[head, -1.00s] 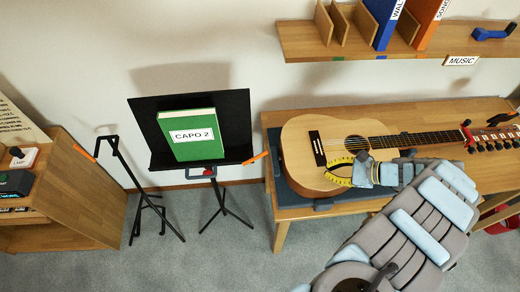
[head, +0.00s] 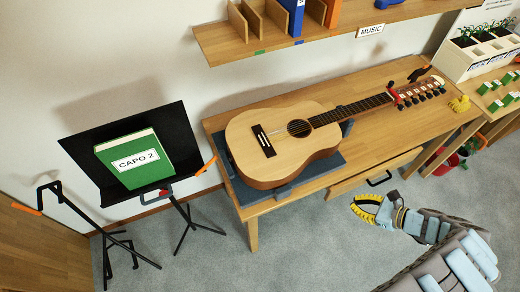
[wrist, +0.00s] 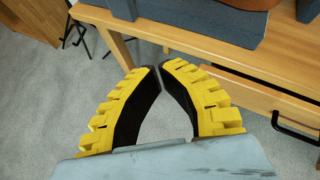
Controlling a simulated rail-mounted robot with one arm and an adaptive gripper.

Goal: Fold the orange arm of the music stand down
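The music stand (head: 128,197) is black and stands left of the guitar bench, holding a green book labelled CAPO 2 (head: 134,158). Its orange arm (head: 206,166) sticks out at the lower right of the desk, angled up and to the right. My gripper (head: 354,206) has yellow fingers and is over the floor in front of the bench, well right of the stand. In the wrist view my gripper (wrist: 160,70) has its fingertips together, with nothing between them. The orange arm does not show in the wrist view.
A guitar (head: 285,140) lies on a dark cradle on the wooden bench (head: 225,120), between stand and gripper. A shelf (head: 222,47) hangs above. Grey floor is clear before the bench.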

